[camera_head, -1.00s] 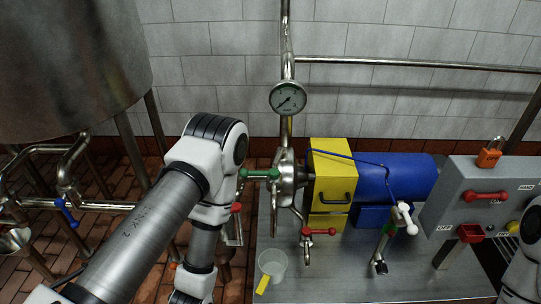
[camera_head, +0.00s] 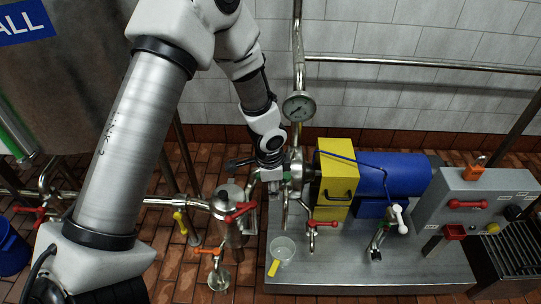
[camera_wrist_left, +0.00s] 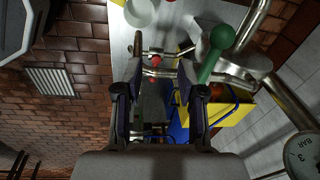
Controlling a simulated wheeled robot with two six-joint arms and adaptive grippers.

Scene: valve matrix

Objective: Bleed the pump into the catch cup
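A small valve with a red handle (camera_head: 322,223) hangs below the pump head. The clear catch cup (camera_head: 284,247), with a yellow handle, stands on the steel bench left of that valve. My left gripper (camera_head: 271,178) is at the green-handled valve beside the pump head, above the cup. In the left wrist view its fingers (camera_wrist_left: 160,82) are apart with nothing between them. The green handle (camera_wrist_left: 222,42) is outside the fingers there. My right gripper is out of view.
A pressure gauge (camera_head: 299,106) sits on the upright pipe. A grey control box (camera_head: 478,200) stands at the right, and a white-handled fitting (camera_head: 398,217) before the motor. A red-handled valve (camera_head: 235,211) is left of the bench.

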